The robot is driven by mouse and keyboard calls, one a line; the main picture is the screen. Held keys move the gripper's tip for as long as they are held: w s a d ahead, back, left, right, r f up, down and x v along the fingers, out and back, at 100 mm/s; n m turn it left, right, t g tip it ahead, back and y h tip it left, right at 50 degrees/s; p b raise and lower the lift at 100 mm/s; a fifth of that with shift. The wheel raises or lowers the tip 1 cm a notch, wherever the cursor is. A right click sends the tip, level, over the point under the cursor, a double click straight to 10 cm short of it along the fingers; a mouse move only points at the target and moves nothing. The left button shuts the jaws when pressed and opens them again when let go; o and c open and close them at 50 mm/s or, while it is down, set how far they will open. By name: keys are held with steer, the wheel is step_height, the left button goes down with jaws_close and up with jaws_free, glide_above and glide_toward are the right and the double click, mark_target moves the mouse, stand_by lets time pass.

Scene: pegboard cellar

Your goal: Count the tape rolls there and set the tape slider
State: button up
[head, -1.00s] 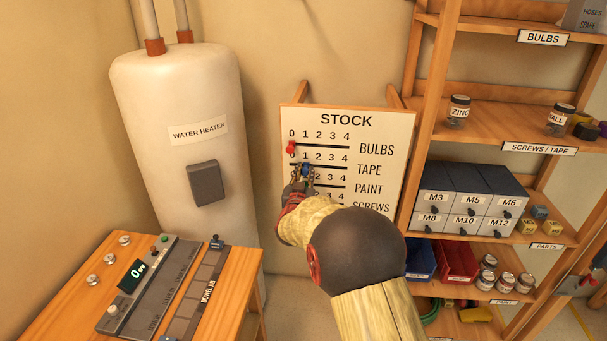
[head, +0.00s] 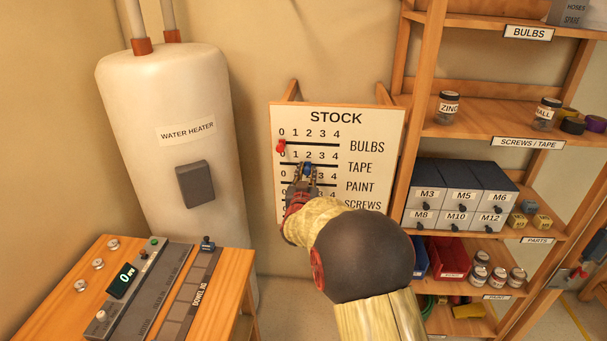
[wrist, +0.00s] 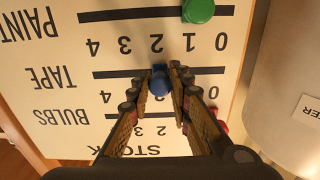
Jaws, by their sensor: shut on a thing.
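The STOCK board (head: 337,117) has rows for bulbs, tape, paint and screws, each numbered 0 to 4. My gripper (wrist: 160,88) is shut on the blue tape slider (wrist: 160,80), with a finger on either side of it. The tape slider also shows in the head view (head: 307,168), at about 2. At the right edge of the screws/tape shelf lie a yellowish tape roll (head: 567,114), a dark one (head: 573,126) and a purple one (head: 596,123). The frame edge may hide more.
The red bulbs slider (head: 281,147) sits at 0. The green paint slider (wrist: 198,10) shows in the wrist view. A water heater (head: 165,90) stands left of the board, a wooden bench (head: 100,255) below it, and the shelf unit (head: 428,70) close on the right.

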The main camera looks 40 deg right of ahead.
steer(key=shift+s+d+b, duration=1)
steer(key=shift+s+d, duration=0.4)
steer(key=shift+s, duration=0.25)
steer(key=o, duration=1.7)
steer(key=shift+o, duration=0.2)
steer(key=shift+s+a, duration=0.15)
steer(key=shift+a, duration=0.1)
steer(key=v, duration=0.9)
